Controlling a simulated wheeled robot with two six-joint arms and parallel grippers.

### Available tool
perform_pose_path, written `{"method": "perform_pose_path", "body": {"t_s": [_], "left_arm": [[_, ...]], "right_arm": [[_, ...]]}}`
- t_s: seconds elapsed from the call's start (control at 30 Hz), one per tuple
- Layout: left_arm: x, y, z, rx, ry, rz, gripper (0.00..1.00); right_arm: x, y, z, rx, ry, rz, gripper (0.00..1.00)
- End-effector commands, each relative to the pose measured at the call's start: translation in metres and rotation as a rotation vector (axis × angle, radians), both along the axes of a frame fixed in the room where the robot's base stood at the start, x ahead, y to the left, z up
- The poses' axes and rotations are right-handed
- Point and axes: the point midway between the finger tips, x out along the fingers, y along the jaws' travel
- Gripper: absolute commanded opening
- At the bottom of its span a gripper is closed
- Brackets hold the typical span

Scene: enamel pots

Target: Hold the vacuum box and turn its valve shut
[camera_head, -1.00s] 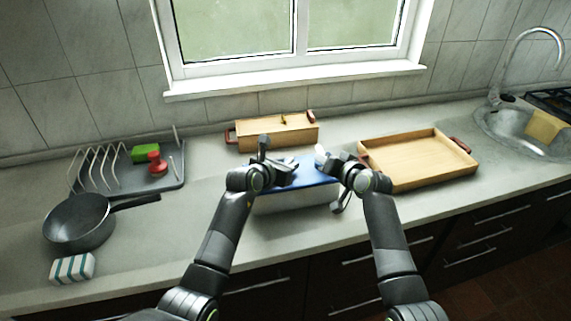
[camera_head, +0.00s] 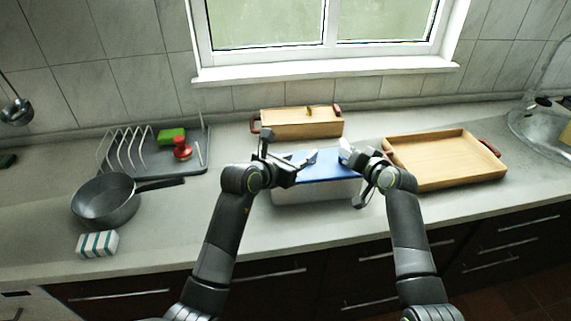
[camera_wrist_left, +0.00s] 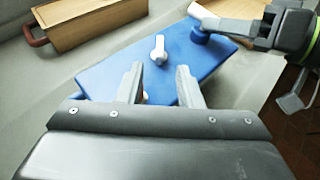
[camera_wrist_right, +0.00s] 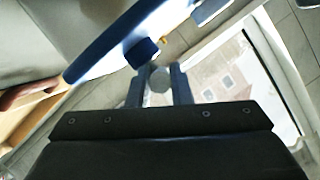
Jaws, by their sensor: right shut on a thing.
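The vacuum box (camera_head: 308,193) is pale with a blue lid (camera_head: 330,172) and stands at the middle of the counter. Its pale valve lever (camera_head: 311,157) sits on the lid and also shows in the left wrist view (camera_wrist_left: 158,50). My left gripper (camera_head: 292,167) is open and empty over the lid, with the lever in front of its fingertips (camera_wrist_left: 160,78). My right gripper (camera_head: 346,153) is shut at the lid's right end, by a blue tab (camera_wrist_left: 200,36). In the right wrist view something greyish (camera_wrist_right: 159,80) shows between its fingers; its exact hold is unclear.
A lidded wooden box (camera_head: 300,124) stands behind, and a wooden tray (camera_head: 445,183) lies to the right. A dish rack (camera_head: 190,160), a pan (camera_head: 105,205) and a striped sponge (camera_head: 97,244) are at the left. The counter between pan and box is clear.

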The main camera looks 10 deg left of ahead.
Motion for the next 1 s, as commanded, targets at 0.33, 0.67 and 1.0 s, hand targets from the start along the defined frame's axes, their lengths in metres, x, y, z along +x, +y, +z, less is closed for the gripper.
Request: {"method": "perform_pose_path", "body": {"t_s": [0.33, 0.67, 1.0], "left_arm": [[-0.026, 0.013, 0.011, 0.000, 0.000, 0.001, 0.33], [-0.027, 0.013, 0.012, 0.000, 0.000, 0.000, 0.33], [-0.010, -0.013, 0.065, -0.231, -0.146, -0.056, 0.33]], "right_arm": [[0.000, 0.000, 0.000, 0.000, 0.000, 0.000, 0.00], [0.000, 0.000, 0.000, 0.000, 0.000, 0.000, 0.00], [0.000, 0.000, 0.000, 0.000, 0.000, 0.000, 0.00]]}}
